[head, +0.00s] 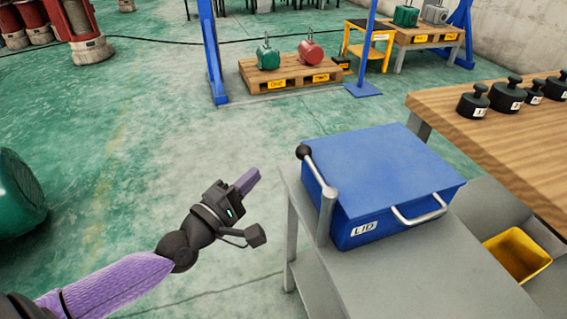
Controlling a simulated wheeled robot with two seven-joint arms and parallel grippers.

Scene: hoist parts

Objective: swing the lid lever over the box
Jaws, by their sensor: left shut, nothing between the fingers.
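A blue box (385,180) with a flat blue top and a LID label stands on a grey bench (400,282). A silver handle (420,215) is on its front. The lid lever (318,177) rises from a silver post at the box's left front corner. Its arm slopes up and back to a black knob, along the left edge of the box. My left gripper (253,178) is shut and empty, over the floor to the left of the lever, apart from it. My right gripper is not in view.
A wooden table (490,125) with several black weights stands at the right. A yellow bin (517,256) sits below it. A pallet (290,74) with a green and a red part is at the back. The floor left of the bench is mostly clear.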

